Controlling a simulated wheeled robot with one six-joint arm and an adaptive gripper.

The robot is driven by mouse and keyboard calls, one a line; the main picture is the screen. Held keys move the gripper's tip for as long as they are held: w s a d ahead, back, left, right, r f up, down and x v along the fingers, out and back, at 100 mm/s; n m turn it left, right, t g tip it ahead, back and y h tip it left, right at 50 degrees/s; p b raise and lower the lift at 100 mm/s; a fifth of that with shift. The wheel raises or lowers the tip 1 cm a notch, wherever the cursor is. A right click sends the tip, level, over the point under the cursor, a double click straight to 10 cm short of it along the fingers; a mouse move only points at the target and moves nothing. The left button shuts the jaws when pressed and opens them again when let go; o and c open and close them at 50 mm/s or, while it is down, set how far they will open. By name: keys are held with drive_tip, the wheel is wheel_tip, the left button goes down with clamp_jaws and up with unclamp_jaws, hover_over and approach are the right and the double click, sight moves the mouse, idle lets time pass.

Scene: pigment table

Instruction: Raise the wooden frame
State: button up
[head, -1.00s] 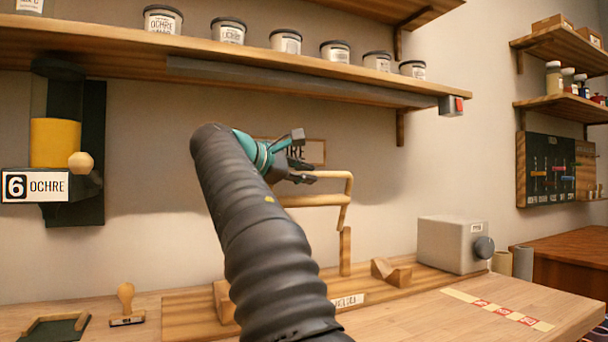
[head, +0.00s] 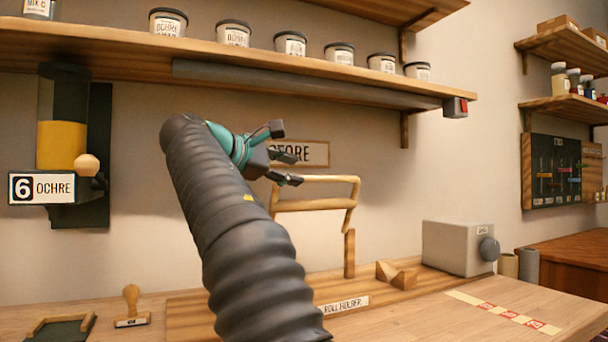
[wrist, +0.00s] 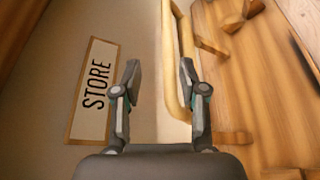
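The wooden frame (head: 318,204) is a light-wood loop with two long crossbars, standing up above a wooden post on the roll holder (head: 387,294). My gripper (head: 287,155) is at the frame's upper left corner in the head view, with its fingers spread and nothing between them. In the wrist view, my gripper (wrist: 160,88) is open, and a rounded bar of the frame (wrist: 173,65) runs past the inner side of the right finger. The bar appears beyond the fingertips, and I see no clear contact. My arm hides the frame's lower left side.
A STORE sign (head: 302,153) is on the wall behind my gripper. A shelf (head: 300,72) with several ochre jars is above. A grey box with a knob (head: 457,248) stands to the right. A stamp (head: 131,305) and an ochre dispenser (head: 62,145) are to the left.

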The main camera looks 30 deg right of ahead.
drive_tip(key=v, duration=0.6)
idle(0.4)
